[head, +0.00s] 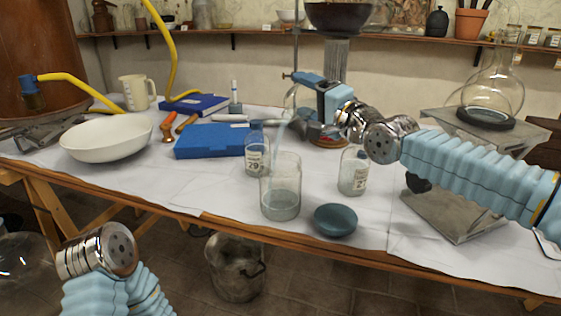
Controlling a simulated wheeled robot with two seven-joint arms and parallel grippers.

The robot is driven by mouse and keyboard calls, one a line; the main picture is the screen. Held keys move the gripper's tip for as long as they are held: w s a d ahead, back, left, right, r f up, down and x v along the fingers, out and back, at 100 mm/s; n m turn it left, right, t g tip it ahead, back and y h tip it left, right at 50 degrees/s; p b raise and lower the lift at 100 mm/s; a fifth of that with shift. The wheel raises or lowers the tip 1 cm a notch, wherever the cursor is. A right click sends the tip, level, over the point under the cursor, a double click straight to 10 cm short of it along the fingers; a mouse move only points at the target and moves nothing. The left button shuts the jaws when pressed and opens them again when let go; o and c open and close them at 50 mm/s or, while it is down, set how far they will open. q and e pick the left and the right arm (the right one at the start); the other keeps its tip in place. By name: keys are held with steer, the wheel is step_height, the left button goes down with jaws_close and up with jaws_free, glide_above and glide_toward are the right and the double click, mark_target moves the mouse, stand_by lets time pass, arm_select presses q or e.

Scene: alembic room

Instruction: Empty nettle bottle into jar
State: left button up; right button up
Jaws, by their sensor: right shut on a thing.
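My right gripper (306,93) is shut on a clear glass bottle (289,99), held tilted above the jar and partly hidden by the fingers. No readable label shows on it, so I cannot confirm from its look that it is the nettle bottle. A thin pale stream (281,131) runs down from it towards the jar. The clear glass jar (280,180) stands upright near the table's front edge, with greyish liquid in its lower part. At the lower left my left arm shows, but its gripper is out of view.
A bottle labelled 29 (255,158) stands behind the jar and another labelled bottle (353,172) to its right. A small blue bowl (335,219) sits close by the jar's right. A blue case (207,141), white bowl (106,138) and flask on a stand (492,92) flank them.

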stand_by(0.4)
steer(key=shift+s+r+n+y+b, duration=0.1)
steer(key=shift+r+n+y+b, duration=0.2)
steer(key=shift+n, duration=0.3)
steer(key=shift+r, duration=0.15)
steer(key=shift+s+a+n, duration=0.1)
steer(key=shift+n, duration=0.2)
steer(key=shift+s+a+r+n+y+b, duration=0.1)
steer(key=shift+s+r+n+y+b, duration=0.05)
steer(key=shift+r+n+y+b, duration=0.3)
steer(key=shift+f, duration=0.1)
